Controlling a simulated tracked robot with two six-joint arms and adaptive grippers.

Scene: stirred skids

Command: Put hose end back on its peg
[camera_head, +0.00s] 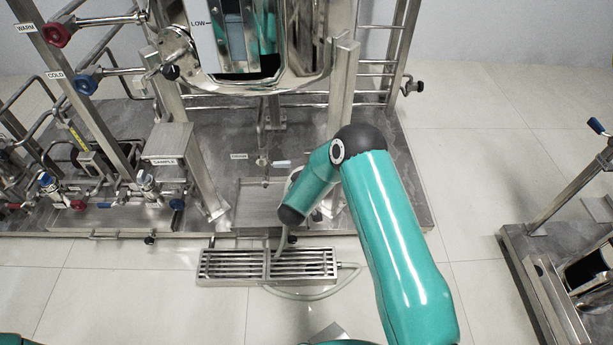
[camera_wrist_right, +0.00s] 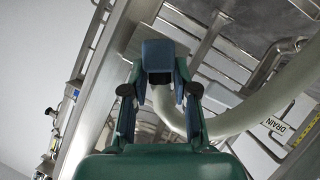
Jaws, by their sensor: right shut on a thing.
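The pale, translucent hose (camera_wrist_right: 232,122) curves in from the right in the right wrist view and passes between the fingers of my right gripper (camera_wrist_right: 160,76). The gripper is shut on it. In the head view my teal right arm hides the gripper and the held part. A pale stretch of hose (camera_head: 281,240) drops below the arm to the floor grate, and a thin loop (camera_head: 318,296) lies on the floor beside it. I cannot make out the peg clearly. My left gripper is not in view.
A slotted metal drain grate (camera_head: 235,266) lies in front of the steel skid (camera_head: 402,190). A tank (camera_head: 240,75) stands above a shallow tray (camera_head: 250,200). Valves and pipes crowd the left. A DRAIN label (camera_wrist_right: 275,127) shows in the wrist view.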

